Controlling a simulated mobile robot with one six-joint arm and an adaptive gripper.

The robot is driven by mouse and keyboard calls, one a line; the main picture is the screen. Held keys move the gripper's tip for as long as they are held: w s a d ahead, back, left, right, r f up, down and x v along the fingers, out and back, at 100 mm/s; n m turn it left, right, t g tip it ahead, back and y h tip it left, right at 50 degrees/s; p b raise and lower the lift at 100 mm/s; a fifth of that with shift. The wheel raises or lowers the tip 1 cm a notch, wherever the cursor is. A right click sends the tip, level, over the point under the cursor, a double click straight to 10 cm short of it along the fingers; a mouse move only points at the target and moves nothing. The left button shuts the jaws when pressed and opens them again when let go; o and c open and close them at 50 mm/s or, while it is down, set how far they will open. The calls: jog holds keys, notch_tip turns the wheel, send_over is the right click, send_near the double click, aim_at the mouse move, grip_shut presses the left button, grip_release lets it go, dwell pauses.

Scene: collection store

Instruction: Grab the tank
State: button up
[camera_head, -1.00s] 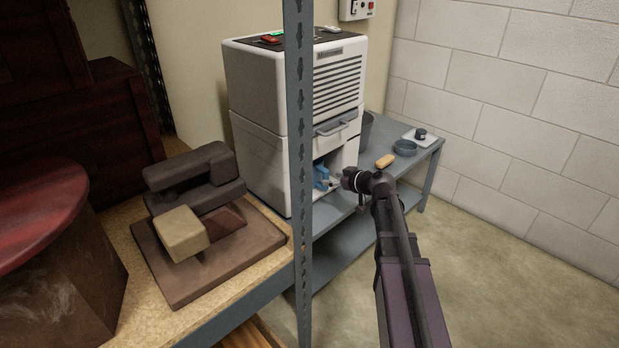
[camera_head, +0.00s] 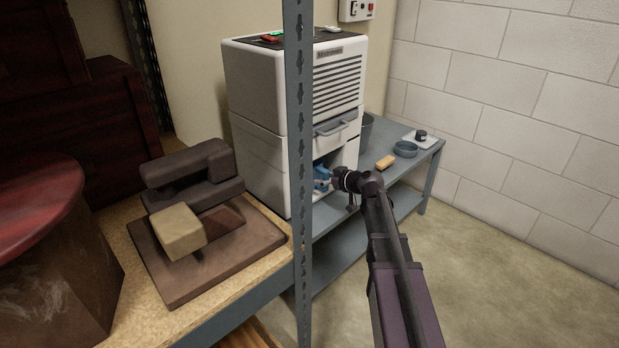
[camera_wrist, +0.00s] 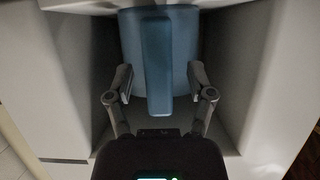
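The tank is a blue container (camera_wrist: 183,60) seated in the lower recess of a white dehumidifier (camera_head: 262,100). In the wrist view its upright handle bar (camera_wrist: 157,65) faces me. My gripper (camera_wrist: 160,85) is open, with one finger on each side of the handle bar. A gap shows between each finger and the bar, and I see no clear contact. In the head view my gripper (camera_head: 327,182) is at the mouth of the recess, small and partly merged with the blue tank (camera_head: 321,174).
A grey metal post (camera_head: 299,150) stands in front of the dehumidifier. The grey bench (camera_head: 372,185) holds a yellow block (camera_head: 385,162), a blue-grey bowl (camera_head: 405,149) and a white tray (camera_head: 410,138). A shelf (camera_head: 150,310) with a dark sculpture (camera_head: 195,180) is at left. Floor at right is clear.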

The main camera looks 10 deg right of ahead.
aim_at(329, 172)
grip_shut()
jog(key=shift+r+p, duration=0.45)
dwell(0.3)
jog(key=shift+r+p, duration=1.5)
jog(key=shift+p, duration=0.05)
jog(key=shift+s+d, duration=0.95)
jog(key=shift+d, duration=0.05)
jog(key=s+d+r+p, duration=0.1)
jog(key=s+d, duration=0.7)
jog(key=d, duration=0.1)
jog(key=shift+s+d, duration=0.3)
jog(key=shift+s+d, duration=0.1)
jog(key=shift+d, duration=0.05)
